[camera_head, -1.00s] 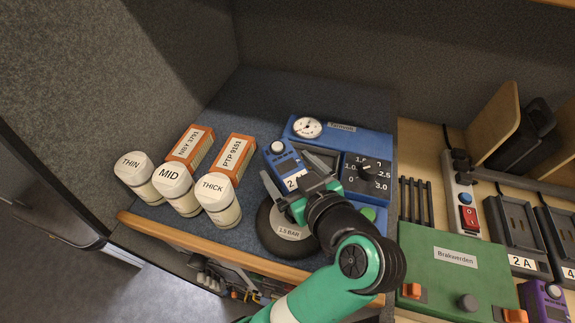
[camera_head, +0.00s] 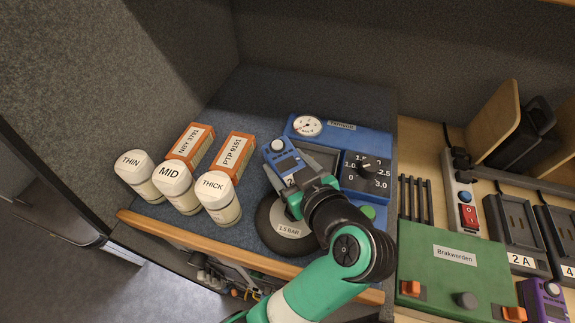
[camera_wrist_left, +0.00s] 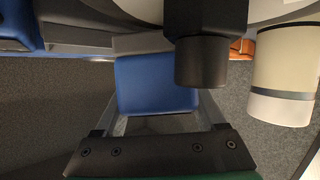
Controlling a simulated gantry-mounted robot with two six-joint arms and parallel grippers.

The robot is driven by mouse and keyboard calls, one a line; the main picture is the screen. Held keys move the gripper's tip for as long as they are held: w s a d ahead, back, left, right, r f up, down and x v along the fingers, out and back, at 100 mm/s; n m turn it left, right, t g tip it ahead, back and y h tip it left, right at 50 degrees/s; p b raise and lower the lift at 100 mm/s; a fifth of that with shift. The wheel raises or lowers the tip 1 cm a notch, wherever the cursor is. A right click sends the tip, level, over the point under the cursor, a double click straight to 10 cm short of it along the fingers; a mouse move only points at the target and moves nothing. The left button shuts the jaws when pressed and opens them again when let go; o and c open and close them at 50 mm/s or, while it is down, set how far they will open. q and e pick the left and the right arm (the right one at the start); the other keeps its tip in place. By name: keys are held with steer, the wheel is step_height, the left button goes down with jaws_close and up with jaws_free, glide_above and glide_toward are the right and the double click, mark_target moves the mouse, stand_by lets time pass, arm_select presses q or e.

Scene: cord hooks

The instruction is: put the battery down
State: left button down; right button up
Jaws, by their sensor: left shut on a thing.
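The battery (camera_head: 279,158) is a blue block with a small screen, a white round knob and a white label partly reading 2. It stands out beside the blue tester with dials. My left gripper (camera_head: 300,170) is shut on it, with a finger along each side. In the left wrist view the blue battery (camera_wrist_left: 155,85) fills the space between the two fingers. The gripper hides its lower end, and I cannot tell whether it touches the surface below. My right gripper is not in view.
The blue tester (camera_head: 369,139) is close right of the battery. A black disc marked 1.5 BAR (camera_head: 289,229) lies below it. Orange boxes (camera_head: 235,155) and white jars (camera_head: 219,197) stand left. Chargers (camera_head: 515,232) and a green case (camera_head: 455,268) are right. Mat behind is clear.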

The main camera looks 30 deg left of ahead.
mark_target(280, 148)
arm_select(q)
steer(key=shift+r, duration=0.1)
steer(key=shift+r, duration=0.5)
steer(key=r, duration=0.2)
steer(key=shift+s+r, duration=0.2)
steer(key=shift+r, duration=0.1)
steer(key=s+r, duration=0.9)
steer(key=s, duration=0.4)
steer(key=shift+s+r+b, duration=0.15)
steer(key=shift+s+b, duration=0.2)
steer(key=shift+b, duration=0.1)
steer(key=shift+a, duration=0.1)
